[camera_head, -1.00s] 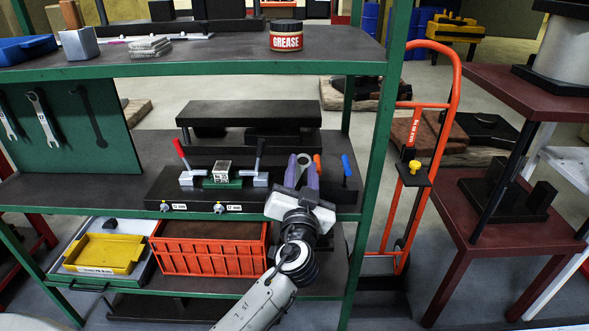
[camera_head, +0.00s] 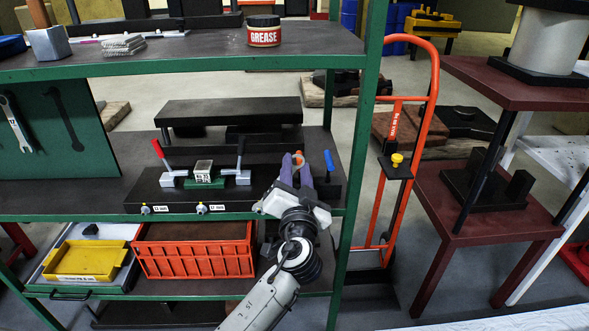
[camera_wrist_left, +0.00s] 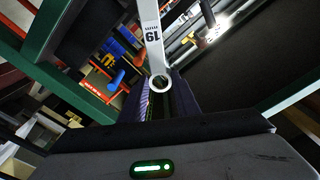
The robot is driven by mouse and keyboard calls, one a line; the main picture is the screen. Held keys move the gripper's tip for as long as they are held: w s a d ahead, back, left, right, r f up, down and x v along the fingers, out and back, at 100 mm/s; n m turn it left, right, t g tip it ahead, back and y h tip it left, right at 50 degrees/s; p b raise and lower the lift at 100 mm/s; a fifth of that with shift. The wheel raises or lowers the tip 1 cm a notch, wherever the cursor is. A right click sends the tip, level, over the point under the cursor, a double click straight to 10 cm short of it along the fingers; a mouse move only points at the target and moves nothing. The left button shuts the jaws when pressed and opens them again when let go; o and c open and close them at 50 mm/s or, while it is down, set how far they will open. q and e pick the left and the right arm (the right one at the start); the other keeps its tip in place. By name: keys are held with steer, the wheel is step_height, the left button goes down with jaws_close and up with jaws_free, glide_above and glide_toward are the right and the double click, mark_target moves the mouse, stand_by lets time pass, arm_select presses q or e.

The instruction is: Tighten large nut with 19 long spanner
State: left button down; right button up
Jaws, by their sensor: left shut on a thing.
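My left gripper (camera_head: 293,172) reaches over the front edge of the middle shelf, right of the clamp fixture. In the left wrist view its fingers (camera_wrist_left: 160,92) are shut on a long steel spanner (camera_wrist_left: 153,45) marked 19 mm. The spanner's small ring end lies at the fingers, and its shaft runs out past the top of that view. In the head view the fingers hide most of the spanner. The black fixture (camera_head: 182,203) has a red-handled clamp, a black-handled clamp and a small metal block (camera_head: 203,168). I cannot make out the large nut. My right gripper is not in view.
Blue-handled (camera_head: 329,160) and orange-handled tools stand right beside my left gripper. A green shelf post (camera_head: 356,160) rises to the right. An orange crate (camera_head: 195,260) and yellow tray (camera_head: 87,260) sit below. Another spanner (camera_head: 17,124) hangs on the green board.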

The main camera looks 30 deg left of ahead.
arm_select(q)
steer(key=d+r, duration=0.1)
steer(key=w+d+r, duration=0.1)
steer(key=r, duration=0.1)
steer(key=shift+r+p, duration=0.25)
steer(key=shift+p, duration=0.05)
steer(key=shift+w+d+r, duration=0.1)
steer(key=shift+d+r, duration=0.15)
steer(key=shift+r, duration=0.1)
